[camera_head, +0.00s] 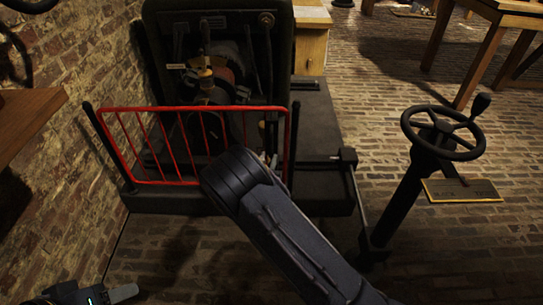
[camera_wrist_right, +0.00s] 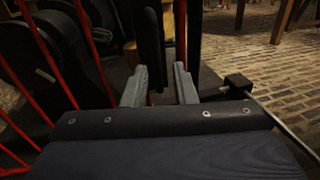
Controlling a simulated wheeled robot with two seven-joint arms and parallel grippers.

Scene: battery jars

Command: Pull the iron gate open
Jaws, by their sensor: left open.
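The red iron gate (camera_head: 190,108) stands upright across the front of a dark machine, between a left black post (camera_head: 108,145) and a right black post (camera_head: 294,135). Its bars also show in the right wrist view (camera_wrist_right: 45,50). My right gripper (camera_wrist_right: 160,86) is at the gate's right end, its two grey fingers apart. A dark upright piece (camera_wrist_right: 151,45) and a red bar (camera_wrist_right: 180,30) show beyond the gap; I cannot tell whether the fingers touch them. In the head view my right arm mostly hides this gripper. My left gripper (camera_head: 124,293) is at the bottom left, away from the gate.
The machine (camera_head: 215,50) stands behind the gate on a dark platform (camera_head: 316,110). A black steering wheel (camera_head: 443,133) on a column stands at the right. A brick wall (camera_head: 65,130) and wooden shelf (camera_head: 25,130) are at the left. Brick floor is clear at centre right.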

